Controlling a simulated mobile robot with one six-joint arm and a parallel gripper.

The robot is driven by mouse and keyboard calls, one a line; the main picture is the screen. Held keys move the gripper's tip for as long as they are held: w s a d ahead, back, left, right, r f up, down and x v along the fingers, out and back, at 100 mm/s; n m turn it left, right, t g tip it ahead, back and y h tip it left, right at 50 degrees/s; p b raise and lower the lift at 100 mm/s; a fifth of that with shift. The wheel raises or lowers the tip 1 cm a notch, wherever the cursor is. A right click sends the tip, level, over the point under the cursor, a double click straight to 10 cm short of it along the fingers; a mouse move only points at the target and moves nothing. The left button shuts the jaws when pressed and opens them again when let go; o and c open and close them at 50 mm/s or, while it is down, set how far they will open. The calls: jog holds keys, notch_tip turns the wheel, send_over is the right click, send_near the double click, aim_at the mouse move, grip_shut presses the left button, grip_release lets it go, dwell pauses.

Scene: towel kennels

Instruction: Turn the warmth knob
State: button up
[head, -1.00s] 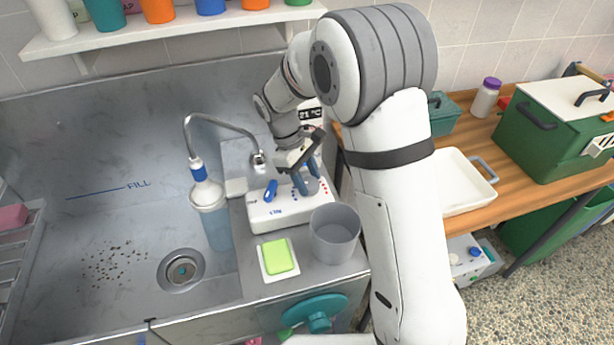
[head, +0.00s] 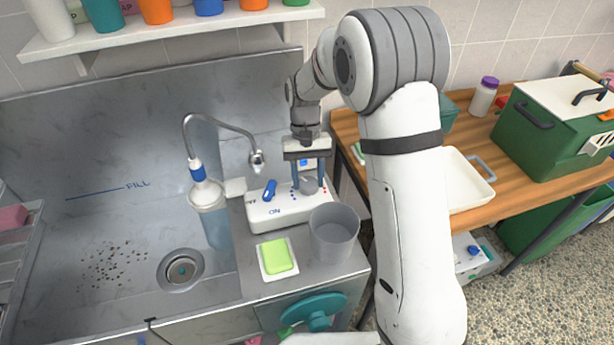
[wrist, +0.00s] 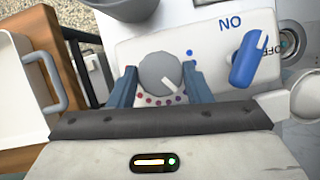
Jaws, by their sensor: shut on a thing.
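The warmth knob (wrist: 160,75) is a round grey dial with a white pointer line, on a white control box (head: 265,212) beside the sink. Red, purple and blue dots ring it. In the wrist view its pointer slants toward the lower right, toward the purple dots. My gripper (head: 309,186) points down over the box, its two blue fingers shut on either side of the knob. In the head view the knob (head: 309,185) shows between the fingers. A blue lever (head: 269,190) stands on the same box, between OFF and ON marks.
A grey cup (head: 334,235) stands close in front of the box, next to a green sponge (head: 277,256). A white tray (head: 466,185) lies on the wooden bench at right.

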jog(key=shift+m+y, duration=0.5)
jog(key=shift+m, duration=0.7)
jog(key=o, duration=1)
jog(key=b+v, duration=0.1)
jog(key=v, duration=0.6)
jog(key=shift+w+d+r, duration=0.1)
jog(key=shift+r, duration=0.3)
